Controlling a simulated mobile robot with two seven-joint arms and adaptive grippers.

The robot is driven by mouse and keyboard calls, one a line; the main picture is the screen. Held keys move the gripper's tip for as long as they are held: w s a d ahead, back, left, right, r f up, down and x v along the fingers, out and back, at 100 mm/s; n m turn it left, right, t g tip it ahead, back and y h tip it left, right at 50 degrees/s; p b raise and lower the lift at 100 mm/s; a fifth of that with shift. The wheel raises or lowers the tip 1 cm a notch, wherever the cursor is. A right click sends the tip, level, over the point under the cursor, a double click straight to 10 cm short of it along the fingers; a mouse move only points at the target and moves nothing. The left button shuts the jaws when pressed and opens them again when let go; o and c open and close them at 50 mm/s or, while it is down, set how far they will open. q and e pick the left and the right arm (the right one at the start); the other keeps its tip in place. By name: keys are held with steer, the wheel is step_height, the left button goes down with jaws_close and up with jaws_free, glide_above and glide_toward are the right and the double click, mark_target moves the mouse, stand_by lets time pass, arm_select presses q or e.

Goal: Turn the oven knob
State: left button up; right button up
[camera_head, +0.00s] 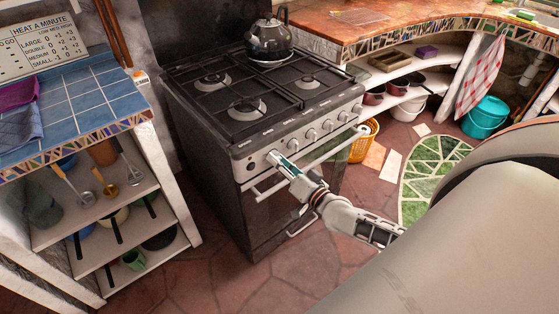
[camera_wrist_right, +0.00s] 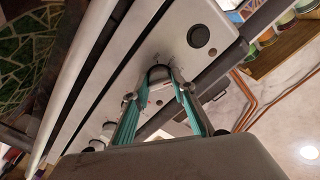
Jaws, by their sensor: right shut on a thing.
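The oven (camera_head: 235,170) stands in the middle of the head view, with a row of knobs along its pale front panel. My right gripper (camera_head: 272,157) reaches the left part of this panel, in front of the leftmost knob, which it hides in the head view. In the right wrist view the teal-lined fingers of the gripper (camera_wrist_right: 160,88) are shut on an oven knob (camera_wrist_right: 159,74), one finger on each side. Other oven knobs (camera_head: 311,134) are free to the right. My left gripper is not in view.
An oven handle bar (camera_head: 330,147) runs just below the knobs. A kettle (camera_head: 268,40) stands on the back of the hob. A blue-tiled counter (camera_head: 85,105) is at the left. Open floor lies in front.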

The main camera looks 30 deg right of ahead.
steer(key=shift+m, duration=0.3)
steer(key=o, duration=1.1)
steer(key=s, duration=0.8)
steer(key=s+d, duration=0.1)
steer(key=s, duration=0.3)
steer(key=s+a+f+n+g+p, duration=0.1)
steer(key=s+a+f+n+g, duration=0.1)
steer(key=a, duration=0.4)
steer(key=s+a+f+n+g+y+p, duration=0.1)
steer(key=s+a+f+n+g, duration=0.2)
steer(key=s+a+f+n, duration=0.2)
steer(key=s+a+f+n+g, duration=0.2)
steer(key=s+a+f+n, duration=0.2)
steer(key=s+a, duration=0.2)
steer(key=shift+s+a+f+n+p, duration=0.3)
steer(key=shift+s+a+p, duration=0.1)
steer(key=shift+a, duration=0.1)
